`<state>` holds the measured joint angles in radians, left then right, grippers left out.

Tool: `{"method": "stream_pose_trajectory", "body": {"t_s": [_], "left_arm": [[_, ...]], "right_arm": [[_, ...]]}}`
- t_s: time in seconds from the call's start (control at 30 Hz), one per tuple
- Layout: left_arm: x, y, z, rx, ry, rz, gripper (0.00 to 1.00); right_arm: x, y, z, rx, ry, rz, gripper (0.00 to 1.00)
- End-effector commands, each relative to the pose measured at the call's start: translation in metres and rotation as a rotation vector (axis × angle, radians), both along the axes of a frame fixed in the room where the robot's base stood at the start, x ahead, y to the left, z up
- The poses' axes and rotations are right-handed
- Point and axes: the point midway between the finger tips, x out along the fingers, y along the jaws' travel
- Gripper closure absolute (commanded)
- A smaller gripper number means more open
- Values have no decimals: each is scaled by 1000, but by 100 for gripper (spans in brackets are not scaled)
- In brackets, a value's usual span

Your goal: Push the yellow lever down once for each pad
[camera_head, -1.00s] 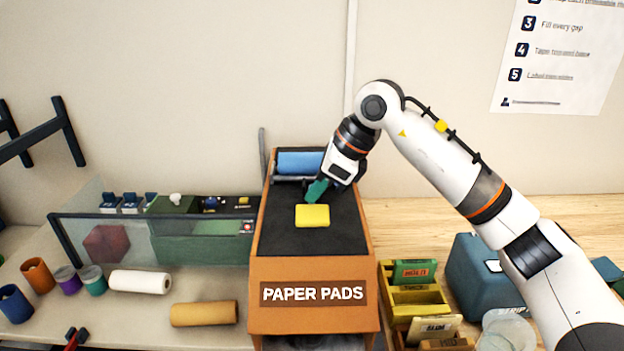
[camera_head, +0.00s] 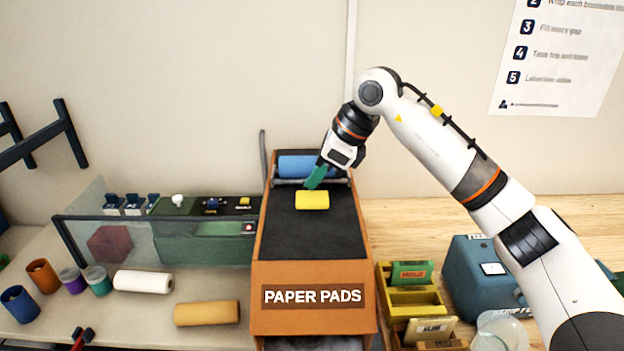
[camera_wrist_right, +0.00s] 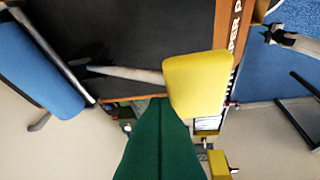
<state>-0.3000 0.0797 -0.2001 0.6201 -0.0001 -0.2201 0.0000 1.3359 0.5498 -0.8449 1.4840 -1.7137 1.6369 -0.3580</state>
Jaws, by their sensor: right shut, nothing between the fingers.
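The yellow lever (camera_head: 312,200) is a yellow block on a grey arm, over the dark top of the orange-brown box marked PAPER PADS (camera_head: 312,327). In the right wrist view the lever's yellow head (camera_wrist_right: 197,84) and grey arm show close by. My right gripper (camera_head: 315,178) is shut and empty, its green fingers just behind the yellow head in the head view. In the right wrist view the green fingers (camera_wrist_right: 160,125) come close to the yellow head; I cannot tell whether they touch. My left gripper is not in view. No paper pad shows clearly.
A blue roll (camera_head: 300,166) lies at the back of the box. A yellow bin (camera_head: 415,297) and a teal case (camera_head: 480,268) stand to the right. A white roll (camera_head: 143,281) and a tan roll (camera_head: 207,313) lie to the left.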

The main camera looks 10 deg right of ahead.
Motion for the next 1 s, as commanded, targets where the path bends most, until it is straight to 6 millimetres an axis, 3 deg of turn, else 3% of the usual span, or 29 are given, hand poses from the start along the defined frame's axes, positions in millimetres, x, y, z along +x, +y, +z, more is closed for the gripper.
{"method": "stream_pose_trajectory", "body": {"t_s": [0.3, 0.77, 1.0], "left_arm": [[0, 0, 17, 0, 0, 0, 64], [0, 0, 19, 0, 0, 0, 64], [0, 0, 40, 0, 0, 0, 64]], "right_arm": [[8, -1, 20, 2, -1, 1, 100], [10, -2, 22, 1, -1, 0, 100], [20, -4, 44, 1, 0, -1, 100]]}}
